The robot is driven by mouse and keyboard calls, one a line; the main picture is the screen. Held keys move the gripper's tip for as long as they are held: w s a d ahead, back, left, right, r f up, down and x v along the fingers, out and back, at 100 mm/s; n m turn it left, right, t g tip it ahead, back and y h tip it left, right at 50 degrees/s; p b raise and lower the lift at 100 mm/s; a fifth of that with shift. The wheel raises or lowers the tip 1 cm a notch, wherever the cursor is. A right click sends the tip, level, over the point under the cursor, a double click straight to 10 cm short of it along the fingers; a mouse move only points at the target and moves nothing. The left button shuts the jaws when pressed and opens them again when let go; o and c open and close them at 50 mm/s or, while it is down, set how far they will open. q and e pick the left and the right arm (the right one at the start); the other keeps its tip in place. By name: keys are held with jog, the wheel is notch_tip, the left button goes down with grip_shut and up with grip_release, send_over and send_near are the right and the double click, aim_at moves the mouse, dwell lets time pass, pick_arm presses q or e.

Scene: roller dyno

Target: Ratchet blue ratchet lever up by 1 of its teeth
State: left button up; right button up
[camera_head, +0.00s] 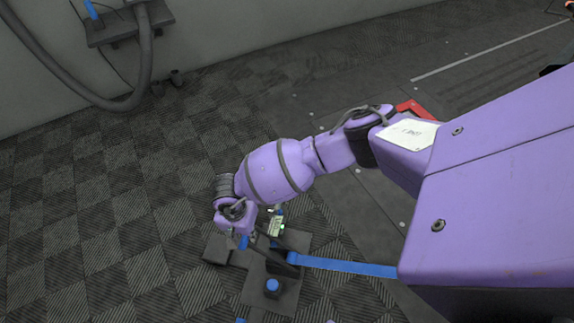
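A long flat blue bar (345,266), which looks like the blue ratchet lever, runs nearly level from a dark fixture (290,290) toward the right. Its right end passes behind a purple body. My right gripper (264,246) is at the end of the purple arm, above the fixture and just left of the bar's left end. Dark finger parts blend into the fixture, so I cannot tell whether they are open or touch the bar. The ratchet's teeth cannot be made out. My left gripper is not in view.
A round blue knob (272,286) sits on the fixture below the gripper. A wall shelf (128,22) with a blue handle and a thick dark hose (146,60) is at upper left. The checkered floor (90,220) on the left is clear. A red piece (414,108) shows behind the arm.

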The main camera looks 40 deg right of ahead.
jog(key=o, duration=0.4)
jog(key=shift+s+d+f, duration=0.4)
jog(key=shift+s+d, duration=0.05)
jog(key=shift+s, duration=0.1)
jog(key=shift+c, duration=0.2)
jog(key=shift+w, duration=0.1)
jog(key=shift+w+a+r, duration=0.2)
jog(key=shift+w+r, duration=0.05)
jog(key=shift+w, duration=0.05)
jog(key=shift+r, duration=0.25)
notch_tip(320, 180, up, 12)
jog(key=shift+w+a+f, duration=0.2)
jog(key=shift+w+a, duration=0.05)
jog(key=shift+w, duration=0.05)
jog(key=shift+f, duration=0.15)
